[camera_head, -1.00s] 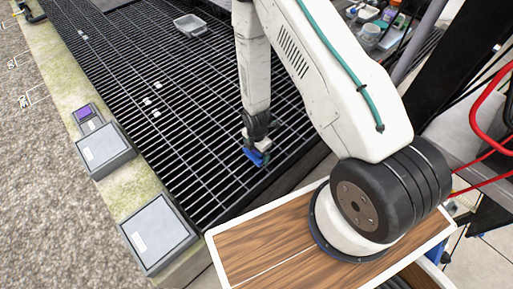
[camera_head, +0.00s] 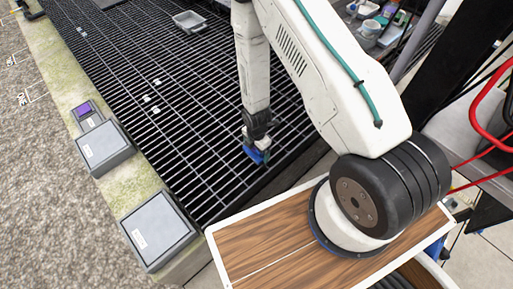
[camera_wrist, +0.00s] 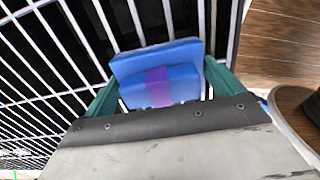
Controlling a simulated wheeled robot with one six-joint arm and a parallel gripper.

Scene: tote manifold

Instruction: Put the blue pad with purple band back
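The blue pad with a purple band (camera_wrist: 160,88) sits between the two green fingers of my gripper (camera_wrist: 162,88) in the wrist view. The fingers lie against its left and right sides, and the purple band faces the camera. In the head view the blue pad (camera_head: 256,155) hangs at the tip of my gripper, over the dark grating near its front edge; the band is not discernible there. A small grey holder with a purple square (camera_head: 85,109) sits on the mossy stone ledge at the left.
Two larger grey boxes with pale labels (camera_head: 103,147) (camera_head: 158,232) stand on the ledge (camera_head: 50,66). A grey tray (camera_head: 189,20) and small white pieces (camera_head: 152,98) lie on the grating (camera_head: 185,130). A wooden deck (camera_head: 270,245) is at the front. The grating between pad and ledge is mostly clear.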

